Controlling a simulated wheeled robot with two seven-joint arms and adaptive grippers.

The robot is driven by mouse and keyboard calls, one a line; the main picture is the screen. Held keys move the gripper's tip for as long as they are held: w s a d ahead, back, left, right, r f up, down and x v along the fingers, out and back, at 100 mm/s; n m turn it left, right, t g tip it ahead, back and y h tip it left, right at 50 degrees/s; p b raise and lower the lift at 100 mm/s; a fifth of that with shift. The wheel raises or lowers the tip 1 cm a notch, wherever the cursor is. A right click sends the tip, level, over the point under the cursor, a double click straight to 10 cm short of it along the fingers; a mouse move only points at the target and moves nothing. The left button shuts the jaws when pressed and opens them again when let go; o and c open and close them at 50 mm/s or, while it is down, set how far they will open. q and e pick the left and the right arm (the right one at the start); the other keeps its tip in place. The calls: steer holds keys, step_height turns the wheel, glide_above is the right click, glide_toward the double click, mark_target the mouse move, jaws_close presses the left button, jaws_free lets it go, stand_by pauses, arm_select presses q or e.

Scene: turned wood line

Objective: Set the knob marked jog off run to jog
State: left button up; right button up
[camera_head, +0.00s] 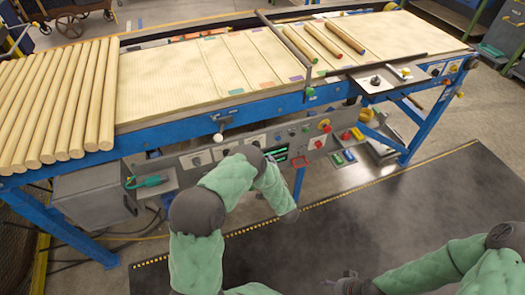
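A grey control panel (174,171) hangs below the blue-framed wood line. It bears several dark knobs on pale plates, including one at the left (197,161) and one farther right (226,152). Two more knobs sit on the upper box, one dark (375,81) and one at its right (406,72). All markings are too small to read, so I cannot tell which knob is jog off run or where it points. My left arm bends up in front of the panel; its gripper does not show clearly. My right gripper (338,281) is low over the dark mat, away from the panel.
Wooden rods (60,105) lie on the line's left end, and a few more (322,40) lie farther right. A red-and-yellow button (325,126) and a green-lit display (278,155) are on the panel. A green-handled tool (147,182) sits at its left. The mat (400,215) is clear.

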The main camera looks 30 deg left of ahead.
arm_select(q)
steer(key=b+x, duration=0.1)
steer(key=x, duration=0.7)
steer(key=shift+w+b, duration=0.3)
steer(key=shift+b, duration=0.1)
steer(key=shift+a, duration=0.15)
steer(key=c, duration=1.1)
